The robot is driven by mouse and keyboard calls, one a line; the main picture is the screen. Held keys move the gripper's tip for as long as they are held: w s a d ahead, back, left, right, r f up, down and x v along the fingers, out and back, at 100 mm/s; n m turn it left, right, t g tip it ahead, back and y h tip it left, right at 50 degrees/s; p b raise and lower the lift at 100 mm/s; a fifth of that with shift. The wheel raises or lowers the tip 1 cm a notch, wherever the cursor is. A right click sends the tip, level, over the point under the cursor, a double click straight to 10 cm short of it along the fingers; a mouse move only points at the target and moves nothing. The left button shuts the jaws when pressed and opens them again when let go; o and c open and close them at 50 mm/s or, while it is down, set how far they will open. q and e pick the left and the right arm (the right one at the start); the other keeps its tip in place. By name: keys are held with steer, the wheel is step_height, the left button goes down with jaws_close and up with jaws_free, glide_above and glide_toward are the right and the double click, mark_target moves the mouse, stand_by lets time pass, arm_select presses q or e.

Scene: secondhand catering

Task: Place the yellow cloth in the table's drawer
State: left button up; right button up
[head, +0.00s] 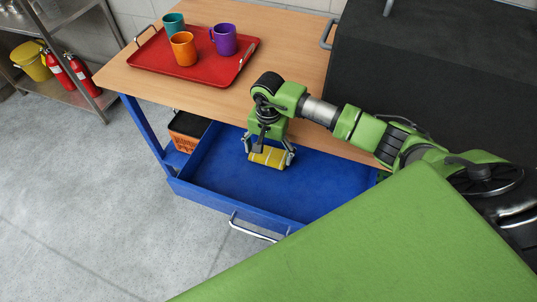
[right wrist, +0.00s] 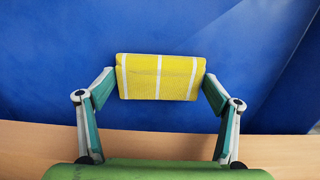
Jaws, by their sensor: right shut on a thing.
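The yellow cloth (head: 268,157), folded with white stripes, is between the fingers of my right gripper (head: 268,154). In the right wrist view the cloth (right wrist: 160,78) is gripped at its left and right ends by the two fingers (right wrist: 160,88). The table's drawer (head: 225,185) is blue, pulled out and empty apart from what my gripper holds over it. The cloth is over the drawer's floor, toward the table side; I cannot tell whether it touches the floor. My left gripper is not in view.
The wooden tabletop (head: 270,40) carries a red tray (head: 165,62) with teal, orange and purple mugs. A silver handle (head: 252,229) is on the drawer front. An orange crate (head: 185,142) sits below the table. A black block (head: 430,80) stands at right.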

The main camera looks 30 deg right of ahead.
mark_target(269, 154)
steer(key=shift+r, duration=0.1)
steer(key=shift+f, duration=0.25)
steer(key=o, duration=1)
steer(key=shift+r, duration=0.1)
steer(key=shift+o, duration=0.2)
steer(key=shift+r, duration=0.15)
step_height(269, 154, up, 12)
steer(key=b, duration=0.1)
